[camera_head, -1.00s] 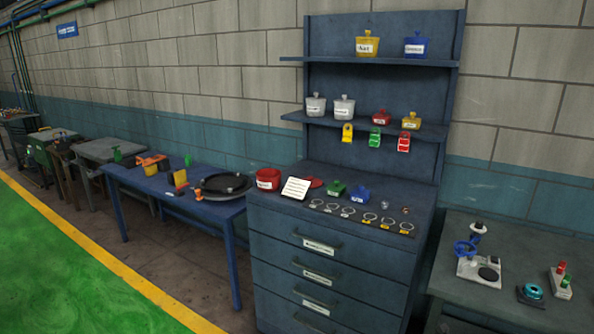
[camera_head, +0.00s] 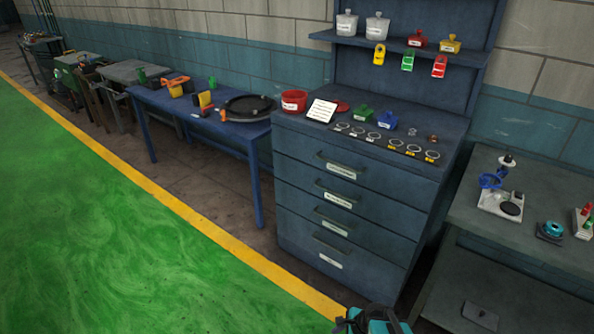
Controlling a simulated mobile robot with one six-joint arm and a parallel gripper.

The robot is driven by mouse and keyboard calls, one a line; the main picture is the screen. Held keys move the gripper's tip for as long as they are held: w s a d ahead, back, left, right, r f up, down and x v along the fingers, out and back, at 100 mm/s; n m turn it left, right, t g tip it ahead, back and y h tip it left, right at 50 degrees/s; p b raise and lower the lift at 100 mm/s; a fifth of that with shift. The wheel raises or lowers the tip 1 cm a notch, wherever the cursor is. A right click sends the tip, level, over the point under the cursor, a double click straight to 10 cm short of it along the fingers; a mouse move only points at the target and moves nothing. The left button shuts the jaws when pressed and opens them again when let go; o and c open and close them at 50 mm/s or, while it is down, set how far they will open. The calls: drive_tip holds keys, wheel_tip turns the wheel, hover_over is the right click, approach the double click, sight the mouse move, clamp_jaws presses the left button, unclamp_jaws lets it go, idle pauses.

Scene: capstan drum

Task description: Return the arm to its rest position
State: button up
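A teal and black shape (camera_head: 371,321) is cut off by the bottom edge, in front of the blue drawer cabinet (camera_head: 345,202). I cannot tell what it is. A black round tray-like piece (camera_head: 249,108) lies on the blue table (camera_head: 153,102) left of the cabinet.
The cabinet top holds a red bin (camera_head: 294,101), a white card (camera_head: 322,110), a green box (camera_head: 363,115), a blue box (camera_head: 388,121) and several rings. A grey bench (camera_head: 520,236) stands at right. The green floor (camera_head: 90,230) at left is clear.

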drive_tip(key=s+a+f+n+g+h, duration=0.2)
drive_tip(key=s+f+n+g, duration=0.25)
drive_tip(key=s+n, duration=0.5)
drive_tip(key=s+d+n+g+h, duration=0.2)
drive_tip(key=s+d+n, duration=0.3)
drive_tip(key=s+n, duration=0.3)
drive_tip(key=shift+s+d+r+n, duration=0.2)
drive_tip(key=shift+s+r+n, duration=0.1)
drive_tip(key=shift+n, duration=0.75)
drive_tip(key=shift+g, duration=0.25)
